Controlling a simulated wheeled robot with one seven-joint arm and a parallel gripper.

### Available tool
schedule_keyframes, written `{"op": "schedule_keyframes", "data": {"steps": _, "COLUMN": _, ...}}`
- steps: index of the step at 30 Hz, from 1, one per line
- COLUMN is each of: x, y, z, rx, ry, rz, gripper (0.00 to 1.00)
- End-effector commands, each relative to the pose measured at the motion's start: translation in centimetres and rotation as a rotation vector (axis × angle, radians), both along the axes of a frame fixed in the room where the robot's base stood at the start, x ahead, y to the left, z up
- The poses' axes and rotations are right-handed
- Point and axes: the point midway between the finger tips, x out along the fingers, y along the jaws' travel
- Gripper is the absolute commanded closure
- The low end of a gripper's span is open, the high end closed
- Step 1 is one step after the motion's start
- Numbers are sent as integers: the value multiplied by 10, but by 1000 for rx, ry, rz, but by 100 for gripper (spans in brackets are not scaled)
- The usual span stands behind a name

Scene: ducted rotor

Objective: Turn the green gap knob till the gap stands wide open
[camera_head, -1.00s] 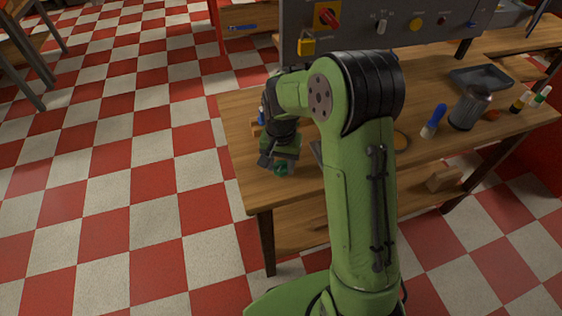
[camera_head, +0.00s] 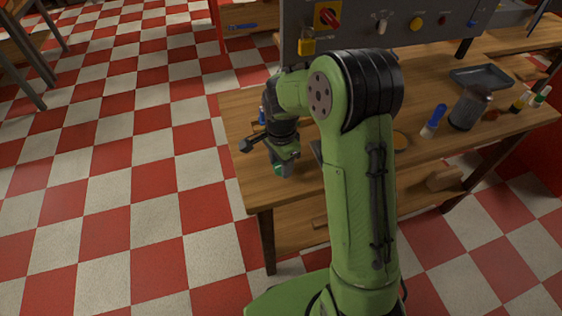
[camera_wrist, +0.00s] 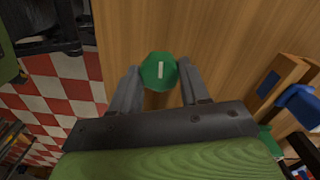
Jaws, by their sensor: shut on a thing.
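The green gap knob (camera_wrist: 159,72) shows in the wrist view as a faceted green cap with a pale line on its top, close to the table edge. My gripper (camera_wrist: 157,82) has one finger on each side of the knob and is shut on it. The pale line runs nearly along the picture's up-down direction. In the head view a small part of the green knob (camera_head: 279,169) shows under my gripper (camera_head: 283,172) at the table's left front corner. The gap itself is hidden or cannot be made out.
The wooden table (camera_head: 245,185) carries a blue-handled tool (camera_head: 434,120), a dark mesh cup (camera_head: 469,107) and a grey tray (camera_head: 482,77) to the right. A grey panel (camera_head: 400,25) with a red switch stands behind. A wooden block with a blue part (camera_wrist: 285,85) lies right of the gripper.

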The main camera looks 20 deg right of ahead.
Motion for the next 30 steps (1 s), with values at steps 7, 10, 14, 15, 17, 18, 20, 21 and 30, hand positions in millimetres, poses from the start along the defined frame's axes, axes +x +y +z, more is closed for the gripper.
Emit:
{"op": "schedule_keyframes", "data": {"steps": 7, "x": 1, "y": 0, "z": 1, "rx": -1, "ry": -4, "rz": -32, "gripper": 85}}
{"op": "schedule_keyframes", "data": {"steps": 10, "x": 1, "y": 0, "z": 1, "rx": -1, "ry": -4, "rz": -33, "gripper": 85}}
{"op": "schedule_keyframes", "data": {"steps": 14, "x": 1, "y": 0, "z": 1, "rx": -1, "ry": -4, "rz": -33, "gripper": 85}}
{"op": "schedule_keyframes", "data": {"steps": 15, "x": 1, "y": 0, "z": 1, "rx": -1, "ry": -4, "rz": -32, "gripper": 85}}
{"op": "schedule_keyframes", "data": {"steps": 17, "x": 1, "y": 0, "z": 1, "rx": -1, "ry": -4, "rz": -32, "gripper": 85}}
{"op": "schedule_keyframes", "data": {"steps": 18, "x": 1, "y": 0, "z": 1, "rx": -1, "ry": -4, "rz": -32, "gripper": 50}}
{"op": "schedule_keyframes", "data": {"steps": 20, "x": 1, "y": 0, "z": 1, "rx": -1, "ry": -4, "rz": -32, "gripper": 41}}
{"op": "schedule_keyframes", "data": {"steps": 21, "x": 1, "y": 0, "z": 1, "rx": 0, "ry": -3, "rz": -32, "gripper": 35}}
{"op": "schedule_keyframes", "data": {"steps": 30, "x": 0, "y": 0, "z": 1, "rx": -1, "ry": -1, "rz": -31, "gripper": 29}}
